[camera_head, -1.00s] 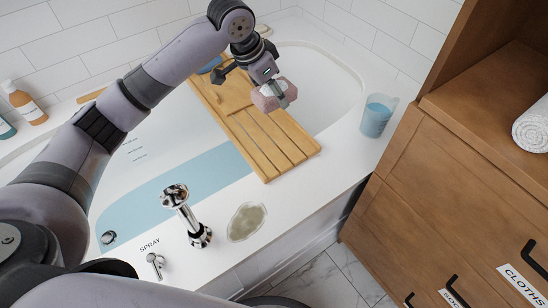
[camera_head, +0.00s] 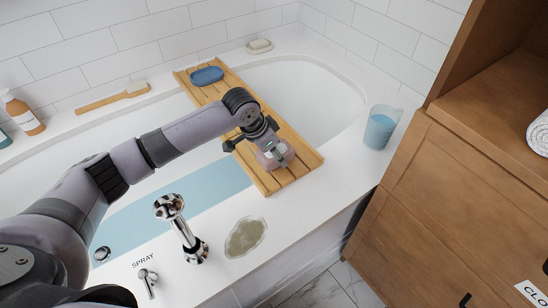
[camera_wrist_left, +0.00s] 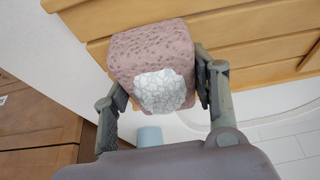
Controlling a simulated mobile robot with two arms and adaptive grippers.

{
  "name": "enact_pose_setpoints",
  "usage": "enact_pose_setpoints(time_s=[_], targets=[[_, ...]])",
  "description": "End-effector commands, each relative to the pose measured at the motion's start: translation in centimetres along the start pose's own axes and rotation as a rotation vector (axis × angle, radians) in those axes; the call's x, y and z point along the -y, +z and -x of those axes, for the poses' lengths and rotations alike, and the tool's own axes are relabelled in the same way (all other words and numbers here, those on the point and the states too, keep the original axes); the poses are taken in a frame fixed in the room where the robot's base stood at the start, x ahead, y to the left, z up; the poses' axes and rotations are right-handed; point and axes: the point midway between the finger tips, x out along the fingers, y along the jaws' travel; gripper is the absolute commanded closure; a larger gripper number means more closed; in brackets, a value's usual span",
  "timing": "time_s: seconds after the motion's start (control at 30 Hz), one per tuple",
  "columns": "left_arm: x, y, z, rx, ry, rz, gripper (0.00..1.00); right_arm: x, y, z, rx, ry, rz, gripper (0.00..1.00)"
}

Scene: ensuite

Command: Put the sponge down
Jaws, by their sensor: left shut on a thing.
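The sponge (camera_head: 281,157) is a pink speckled block with a white foamy patch, clear in the left wrist view (camera_wrist_left: 130,50). My left gripper (camera_head: 272,152) is shut on it, with a finger on either side in the left wrist view (camera_wrist_left: 160,85). The sponge is at the near part of the wooden bath tray (camera_head: 304,160), over its slats. I cannot tell whether it touches them. My right gripper is not in view.
A blue oval thing (camera_head: 206,75) lies at the tray's far end. A jug of blue liquid (camera_head: 380,128) stands on the tub rim at right. A chrome tap (camera_head: 183,226) and a murky patch (camera_head: 245,236) are on the near rim. A wooden cabinet (camera_head: 440,180) stands at right.

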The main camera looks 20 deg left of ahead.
Motion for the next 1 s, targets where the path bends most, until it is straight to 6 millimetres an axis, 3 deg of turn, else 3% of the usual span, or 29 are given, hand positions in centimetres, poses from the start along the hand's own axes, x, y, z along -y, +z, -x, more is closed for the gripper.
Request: enact_pose_setpoints(time_s=[0.1, 0.4, 1.0], targets=[[0.0, 0.6, -1.4, 0.001, 0.000, 0.001, 0.69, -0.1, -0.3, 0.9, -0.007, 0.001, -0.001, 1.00], [0.0, 0.6, -1.5, -0.001, 0.000, 0.000, 0.69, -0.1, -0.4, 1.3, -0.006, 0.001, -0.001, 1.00], [-0.1, 1.5, -3.0, 0.009, 0.003, 0.002, 0.69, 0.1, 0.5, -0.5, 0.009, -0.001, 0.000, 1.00]])
